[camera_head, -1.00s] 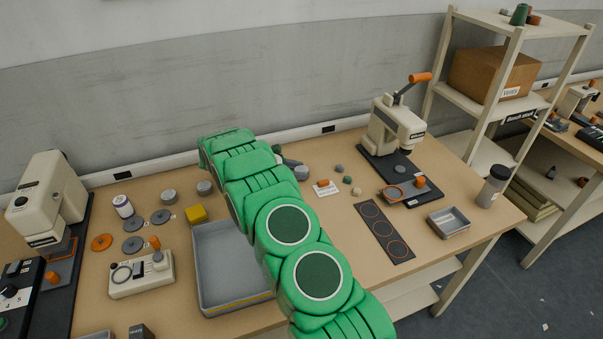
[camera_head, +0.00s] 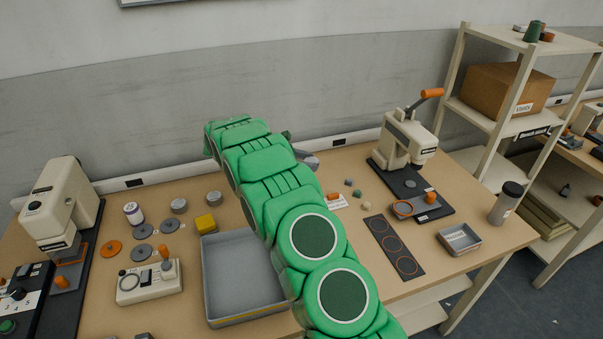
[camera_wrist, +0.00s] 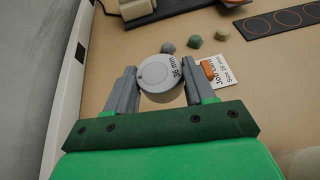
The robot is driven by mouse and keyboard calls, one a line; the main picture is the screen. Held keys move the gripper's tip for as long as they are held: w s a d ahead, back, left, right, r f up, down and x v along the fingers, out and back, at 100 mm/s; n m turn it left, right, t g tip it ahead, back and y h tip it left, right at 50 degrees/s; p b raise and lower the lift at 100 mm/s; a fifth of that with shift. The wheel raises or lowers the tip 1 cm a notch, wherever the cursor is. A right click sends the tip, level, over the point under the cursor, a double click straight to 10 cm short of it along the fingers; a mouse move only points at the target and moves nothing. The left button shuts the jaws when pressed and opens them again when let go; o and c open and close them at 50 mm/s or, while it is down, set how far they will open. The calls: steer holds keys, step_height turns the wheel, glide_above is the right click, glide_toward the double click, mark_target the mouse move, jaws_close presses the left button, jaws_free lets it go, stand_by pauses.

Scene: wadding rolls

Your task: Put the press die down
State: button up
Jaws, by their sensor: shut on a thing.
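The press die (camera_wrist: 158,72) is a grey round disc marked "36 mm" in the wrist view. My gripper (camera_wrist: 160,76) is shut on it, with a grey finger on each side. The die is upright with its marked face toward the camera; its height over the table is hard to judge. In the head view my gripper (camera_head: 308,162) shows only in part behind my green arm, and the die cannot be made out there.
A job card (camera_wrist: 217,72) with an orange piece lies right of the die, near several small wads (camera_wrist: 194,41). The lever press (camera_head: 405,150), ringed dark strip (camera_head: 394,246), grey tray (camera_head: 240,318) and two other grey dies (camera_head: 179,205) stand around the table.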

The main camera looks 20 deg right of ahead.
steer(key=w+a+n+t, duration=0.3)
steer(key=a+n+t, duration=0.15)
steer(key=a, duration=1.35)
steer(key=shift+m, duration=0.25)
steer(key=shift+w+d+f, duration=0.1)
steer(key=shift+f, duration=2.2)
steer(key=shift+w+d+f, duration=0.1)
steer(key=shift+f, duration=2.2)
steer(key=shift+f, duration=0.15)
steer(key=o, duration=1.3)
steer(key=shift+a+r, duration=0.15)
steer(key=shift+r, duration=0.05)
steer(key=v, duration=1.1)
steer(key=shift+s+a+r, duration=0.2)
steer(key=shift+a+r, duration=0.05)
steer(key=shift+a, duration=0.05)
